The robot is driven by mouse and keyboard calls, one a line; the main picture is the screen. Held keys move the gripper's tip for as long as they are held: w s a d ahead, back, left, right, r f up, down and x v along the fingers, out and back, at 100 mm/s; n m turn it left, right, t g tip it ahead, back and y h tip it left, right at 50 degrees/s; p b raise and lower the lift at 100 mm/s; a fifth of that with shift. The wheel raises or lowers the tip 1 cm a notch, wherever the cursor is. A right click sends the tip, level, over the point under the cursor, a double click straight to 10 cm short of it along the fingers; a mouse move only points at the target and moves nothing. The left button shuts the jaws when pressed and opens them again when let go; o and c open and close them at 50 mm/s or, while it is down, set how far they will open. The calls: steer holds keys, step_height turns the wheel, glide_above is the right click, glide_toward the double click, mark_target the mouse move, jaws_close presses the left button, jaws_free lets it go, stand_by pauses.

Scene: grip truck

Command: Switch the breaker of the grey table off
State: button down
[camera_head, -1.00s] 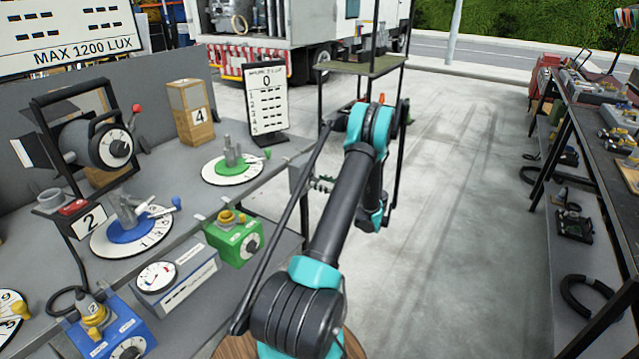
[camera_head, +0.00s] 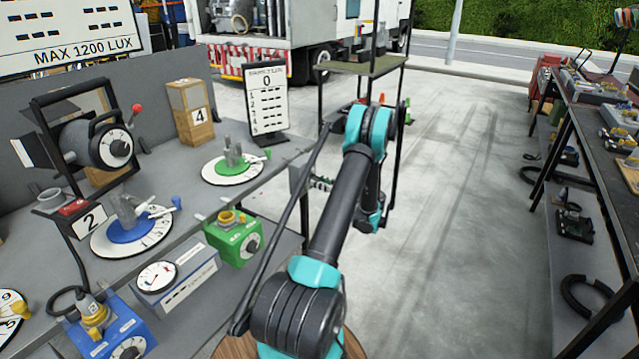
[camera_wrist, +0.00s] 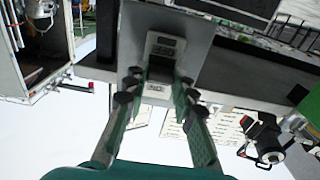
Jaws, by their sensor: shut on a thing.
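The grey table (camera_head: 185,200) runs along the left in the head view. A small grey breaker box (camera_head: 298,178) is on its right end, and it also shows in the wrist view as a grey panel (camera_wrist: 200,35). The breaker (camera_wrist: 165,50) has pale labels and a dark lever (camera_wrist: 160,68). My gripper (camera_wrist: 157,82) has its two teal fingers on either side of the lever, shut on it. In the head view my gripper (camera_head: 320,183) is small, right beside the box. The fingers partly cover the breaker, and the lever's exact position is hard to tell.
A black-framed shelf (camera_head: 362,66) stands behind my arm. A dark bench (camera_head: 610,150) is at the right. The floor between is clear.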

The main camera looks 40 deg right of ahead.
steer(key=shift+w+f+t+y, duration=0.1)
steer(key=shift+f+t+y, duration=0.3)
steer(key=shift+t, duration=0.55)
steer(key=shift+w+f+t+y, duration=0.1)
steer(key=shift+f+t+y, duration=0.3)
steer(key=shift+t, duration=0.55)
steer(key=c, duration=1.2)
jaws_free()
step_height(320, 180, up, 10)
